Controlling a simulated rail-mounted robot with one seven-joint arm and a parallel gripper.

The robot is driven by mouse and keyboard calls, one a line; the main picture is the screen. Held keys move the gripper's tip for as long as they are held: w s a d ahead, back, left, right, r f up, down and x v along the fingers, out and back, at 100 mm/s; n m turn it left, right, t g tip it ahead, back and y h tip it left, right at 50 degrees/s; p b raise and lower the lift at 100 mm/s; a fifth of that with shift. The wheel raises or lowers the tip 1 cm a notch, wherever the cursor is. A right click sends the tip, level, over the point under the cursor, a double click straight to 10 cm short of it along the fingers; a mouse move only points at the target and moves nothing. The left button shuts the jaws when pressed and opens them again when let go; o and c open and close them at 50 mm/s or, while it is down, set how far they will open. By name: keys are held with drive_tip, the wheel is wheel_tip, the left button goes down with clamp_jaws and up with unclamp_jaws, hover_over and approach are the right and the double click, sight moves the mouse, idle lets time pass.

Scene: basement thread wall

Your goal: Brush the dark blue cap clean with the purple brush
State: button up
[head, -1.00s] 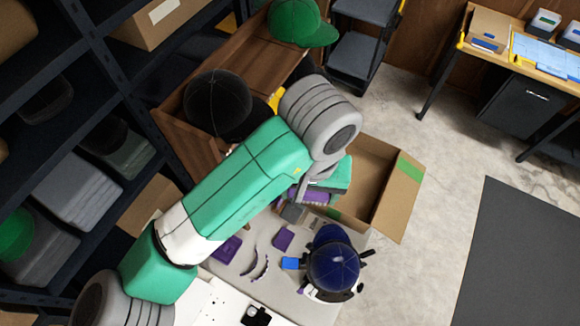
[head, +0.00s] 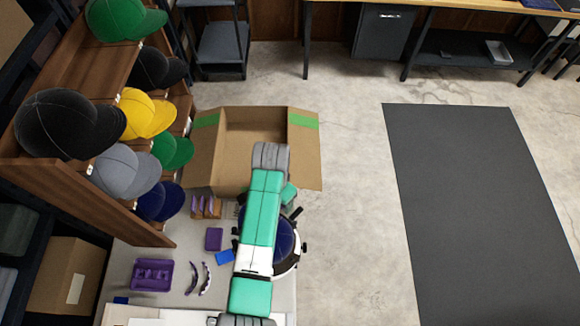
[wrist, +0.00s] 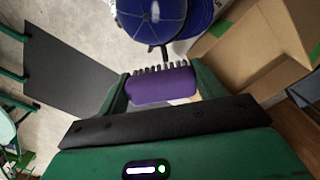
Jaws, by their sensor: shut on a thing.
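The dark blue cap (head: 286,243) sits on a round stand with dark clamps on the worktable, partly hidden by my arm in the head view. In the wrist view the cap (wrist: 152,16) shows at the top, crown towards me. My gripper (wrist: 160,88) is shut on the purple brush (wrist: 158,87), whose dark bristles point towards the cap. A gap shows between the bristles and the cap in the wrist view, so they look apart. In the head view the brush and fingertips are hidden behind my arm.
An open cardboard box (head: 203,150) stands just beyond the cap. A wooden rack (head: 100,205) at the left holds several caps, including another dark blue one (head: 160,201).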

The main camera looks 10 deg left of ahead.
wheel_tip(320, 180, down, 6)
drive_tip(key=s+a+m, duration=0.1)
drive_tip(key=s, duration=0.1)
drive_tip(key=shift+s+r, duration=0.2)
drive_tip(key=shift+s, duration=0.2)
drive_tip(key=shift+f+b, duration=0.15)
drive_tip(key=shift+b, duration=0.2)
